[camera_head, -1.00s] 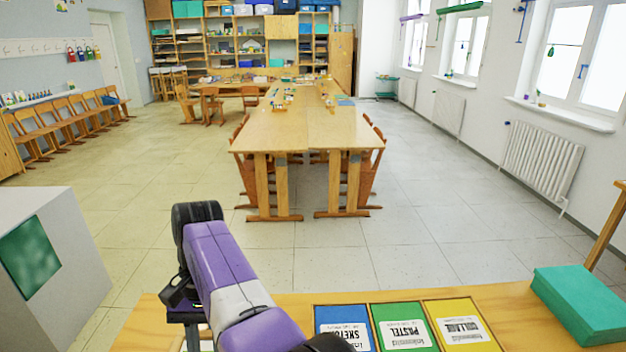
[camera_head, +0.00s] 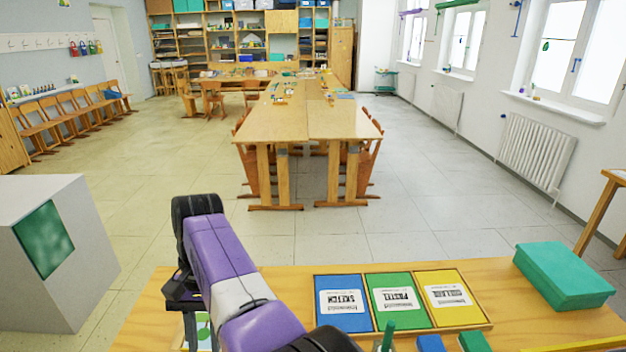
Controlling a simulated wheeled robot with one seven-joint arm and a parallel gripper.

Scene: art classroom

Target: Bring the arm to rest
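My arm shows in purple, white and black at the bottom left of the view, over the near wooden table (camera_head: 140,318). My gripper (camera_head: 183,305) is at the dark end on the left, above the table's left part; its fingers are mostly hidden, so I cannot tell whether it is open. A card with green shapes (camera_head: 204,330) lies partly behind the arm.
A blue SKETCH panel (camera_head: 343,322), a green PASTEL panel (camera_head: 397,316) and a yellow COLLAGE panel (camera_head: 452,307) lie on the near table. A teal box (camera_head: 563,276) stands right. A grey block (camera_head: 100,240) is left. Long tables (camera_head: 275,125) stand ahead across open floor.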

